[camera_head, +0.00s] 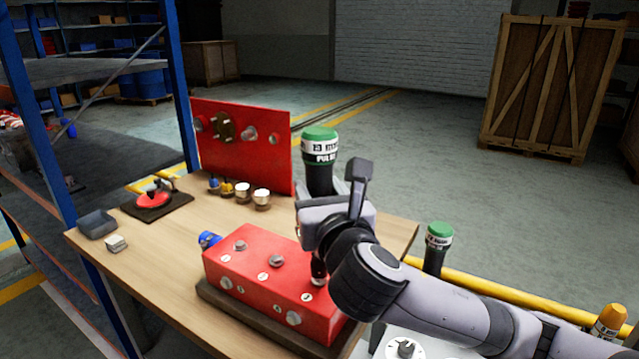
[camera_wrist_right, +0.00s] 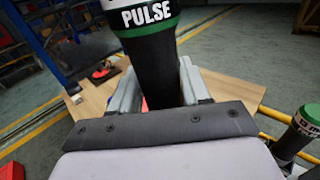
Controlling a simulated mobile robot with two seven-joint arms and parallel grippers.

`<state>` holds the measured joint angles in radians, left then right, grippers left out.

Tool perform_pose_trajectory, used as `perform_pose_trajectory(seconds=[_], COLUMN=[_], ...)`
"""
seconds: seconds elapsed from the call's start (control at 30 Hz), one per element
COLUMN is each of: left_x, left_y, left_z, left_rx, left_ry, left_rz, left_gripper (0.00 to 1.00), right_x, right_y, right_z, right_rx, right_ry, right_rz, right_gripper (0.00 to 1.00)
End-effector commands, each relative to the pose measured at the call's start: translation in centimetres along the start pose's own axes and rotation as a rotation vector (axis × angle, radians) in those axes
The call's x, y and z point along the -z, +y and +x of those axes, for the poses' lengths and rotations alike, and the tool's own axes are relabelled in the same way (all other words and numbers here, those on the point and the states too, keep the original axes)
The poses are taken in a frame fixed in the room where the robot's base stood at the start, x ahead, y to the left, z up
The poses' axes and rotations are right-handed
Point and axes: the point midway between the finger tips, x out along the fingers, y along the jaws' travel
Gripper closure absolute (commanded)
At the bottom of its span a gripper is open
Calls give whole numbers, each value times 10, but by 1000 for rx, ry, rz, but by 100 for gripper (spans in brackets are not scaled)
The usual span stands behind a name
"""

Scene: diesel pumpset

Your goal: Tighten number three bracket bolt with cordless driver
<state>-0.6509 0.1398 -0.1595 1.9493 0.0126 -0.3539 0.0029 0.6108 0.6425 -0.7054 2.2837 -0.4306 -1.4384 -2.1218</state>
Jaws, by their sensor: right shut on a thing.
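My right gripper (camera_head: 322,203) is shut around the black body of an upright cordless driver (camera_head: 319,150) with a green cap and a white band reading "PULSE". The driver also fills the space between the fingers in the wrist view (camera_wrist_right: 155,62). The driver's lower end comes down behind my wrist at the right part of the red block (camera_head: 250,270); whether it touches a bolt there I cannot tell. Grey bolt heads show on the block's top (camera_head: 276,261) and front (camera_head: 293,318), with small round labels too small to read. My left gripper is out of view.
A red upright panel (camera_head: 245,150) stands at the table's back, with small white-topped pots (camera_head: 262,197) before it. A grey bin (camera_head: 97,224) and a dark mat (camera_head: 150,210) lie left. Another green-capped tool (camera_head: 437,245) and an orange-capped one (camera_head: 610,320) stand right.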

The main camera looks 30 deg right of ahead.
Motion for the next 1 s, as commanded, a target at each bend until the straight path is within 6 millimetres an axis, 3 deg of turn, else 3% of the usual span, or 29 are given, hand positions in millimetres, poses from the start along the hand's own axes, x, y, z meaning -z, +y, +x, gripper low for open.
perform_pose_trajectory(seconds=[1.0], left_x=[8], left_y=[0], left_z=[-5], left_rx=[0], left_ry=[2], left_rz=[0], left_gripper=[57], right_x=[-1], right_y=[-1], right_z=[0], right_rx=[1], right_ry=[-5], right_rz=[1], right_gripper=[100])
